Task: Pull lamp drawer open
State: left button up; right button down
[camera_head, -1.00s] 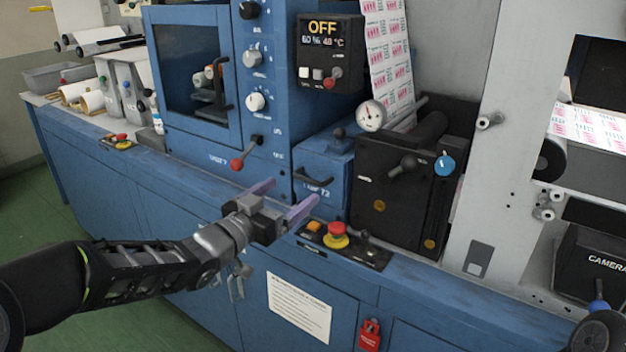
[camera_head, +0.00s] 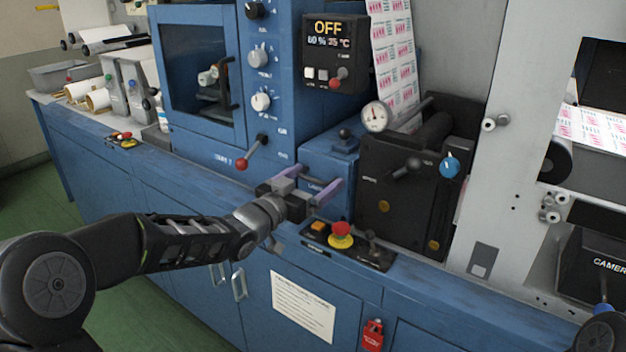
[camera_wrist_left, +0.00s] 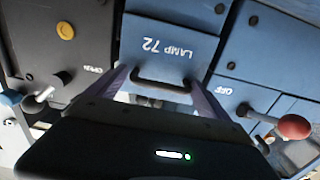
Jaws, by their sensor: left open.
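The lamp drawer (camera_head: 334,157) is a blue box low on the machine, left of a black unit. In the left wrist view its front (camera_wrist_left: 165,42) shows upside-down "LAMP 72" lettering and a dark bar handle (camera_wrist_left: 160,87). My left gripper (camera_head: 322,177) is open, its two purple fingers reaching to the drawer front. In the left wrist view the left gripper (camera_wrist_left: 158,82) has one finger on each side of the handle, not closed on it. Much of the drawer front is hidden behind the gripper in the head view. My right gripper is not in view.
A red-knobbed lever (camera_head: 250,154) stands left of the drawer. A control plate with a red mushroom button (camera_head: 341,230) lies on the ledge just below the gripper.

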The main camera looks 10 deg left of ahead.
pick_arm(q)
jog(key=shift+c, duration=0.3)
jog(key=c, duration=1.7)
jog(key=shift+f, duration=0.1)
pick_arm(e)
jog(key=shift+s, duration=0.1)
